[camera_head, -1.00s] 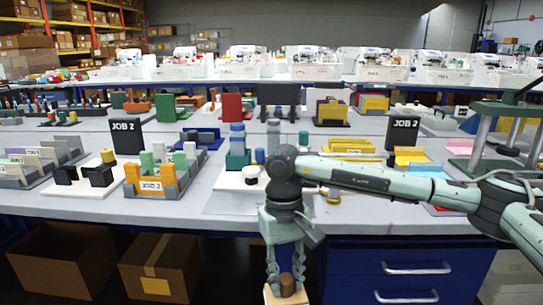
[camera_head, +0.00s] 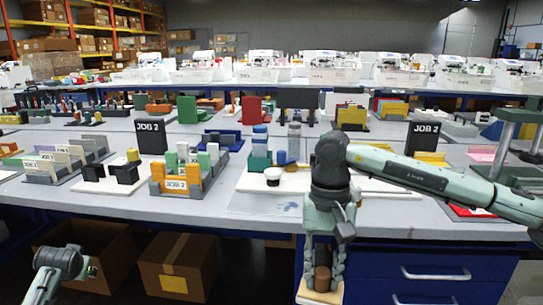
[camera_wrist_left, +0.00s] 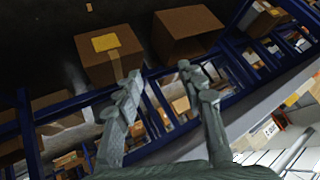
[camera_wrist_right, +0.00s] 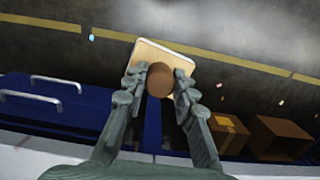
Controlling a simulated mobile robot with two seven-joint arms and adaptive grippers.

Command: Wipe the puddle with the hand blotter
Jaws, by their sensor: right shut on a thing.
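The hand blotter has a round brown knob (camera_head: 322,278) on a pale wooden base (camera_head: 312,297). My right gripper (camera_head: 323,268) is shut on the knob, holding the blotter in front of the bench, below the top's height. In the right wrist view, the knob (camera_wrist_right: 160,80) sits between both fingers, with the base (camera_wrist_right: 165,51) beyond. The puddle (camera_head: 290,207) is a faint bluish patch on the pale sheet (camera_head: 255,203), left of my right wrist; my arm may hide part of it. My left gripper (camera_wrist_left: 160,72) is open and empty, over the floor.
A white pot with a dark top (camera_head: 273,177) and blue cylinders (camera_head: 260,140) stand behind the puddle. An orange card rack (camera_head: 180,178) is to the left. The bench's front edge (camera_head: 200,220) lies between blotter and puddle. Cardboard boxes (camera_head: 178,265) are below.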

